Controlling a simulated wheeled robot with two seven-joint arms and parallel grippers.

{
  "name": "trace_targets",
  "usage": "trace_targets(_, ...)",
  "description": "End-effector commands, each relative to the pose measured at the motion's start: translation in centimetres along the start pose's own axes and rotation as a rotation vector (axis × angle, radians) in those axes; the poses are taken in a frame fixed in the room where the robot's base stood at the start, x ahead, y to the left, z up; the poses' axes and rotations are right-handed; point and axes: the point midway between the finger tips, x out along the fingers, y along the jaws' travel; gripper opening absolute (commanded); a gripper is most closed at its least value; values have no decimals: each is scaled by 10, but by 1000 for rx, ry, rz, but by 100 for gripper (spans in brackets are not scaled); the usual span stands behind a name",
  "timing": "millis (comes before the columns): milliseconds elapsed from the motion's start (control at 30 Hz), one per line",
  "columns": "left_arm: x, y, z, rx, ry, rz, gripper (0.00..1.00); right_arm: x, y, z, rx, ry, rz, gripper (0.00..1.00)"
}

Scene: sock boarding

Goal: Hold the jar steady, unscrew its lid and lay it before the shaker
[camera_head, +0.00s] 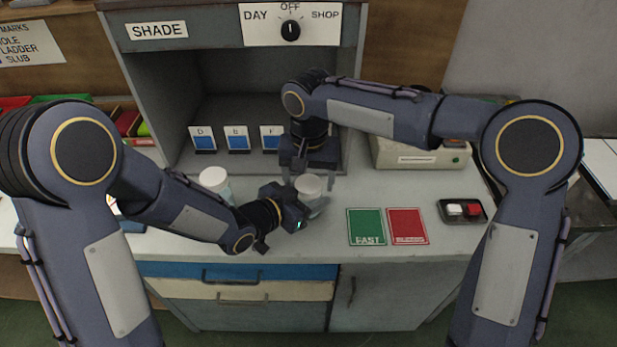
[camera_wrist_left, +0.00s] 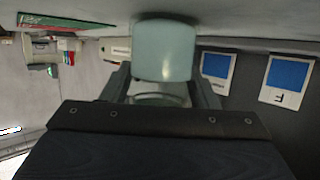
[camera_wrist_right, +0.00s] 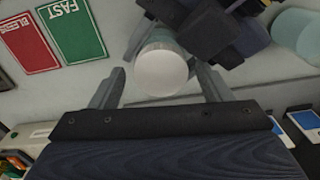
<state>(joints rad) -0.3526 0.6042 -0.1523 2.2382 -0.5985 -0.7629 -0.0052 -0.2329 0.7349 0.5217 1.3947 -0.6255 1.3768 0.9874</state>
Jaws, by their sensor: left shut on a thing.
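The jar (camera_head: 308,186), pale with a round white lid, stands upright near the middle of the counter. My left gripper (camera_head: 308,203) is shut on the jar's body from the left; the pale blue-green jar also shows between its fingers in the left wrist view (camera_wrist_left: 165,50). My right gripper (camera_head: 308,174) points down over the jar, open, with one finger on each side of the white lid (camera_wrist_right: 162,70) and visible gaps to it. A second pale blue container with a white top, seemingly the shaker (camera_head: 215,180), stands to the left, partly behind my left forearm.
Cards marked D, b and F (camera_head: 271,138) stand in the cabinet alcove behind. A green card (camera_head: 366,227) and a red card (camera_head: 407,226) lie right of the jar. A switch box (camera_head: 474,210) and a beige device (camera_head: 415,156) are further right. The front counter edge is clear.

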Motion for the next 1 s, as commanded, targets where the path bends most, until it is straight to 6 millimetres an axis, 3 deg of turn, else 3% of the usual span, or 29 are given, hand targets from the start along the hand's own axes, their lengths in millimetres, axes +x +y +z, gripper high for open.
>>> trace_targets(200, 0, 0, 0, 1, 1, 1, 0, -3, -1, 0, 1, 1, -2, 72)
trace_targets(500, 0, 0, 0, 1, 1, 1, 0, -40, -1, 0, 2, 1, -2, 72)
trace_targets(633, 0, 0, 0, 1, 1, 1, 0, -46, 0, 0, 7, 0, 0, 69)
trace_targets(900, 0, 0, 0, 1, 1, 1, 0, -76, -1, 0, 263, 2, 0, 69)
trace_targets(1000, 0, 0, 0, 1, 1, 1, 0, -75, 0, 0, 298, -1, 1, 69)
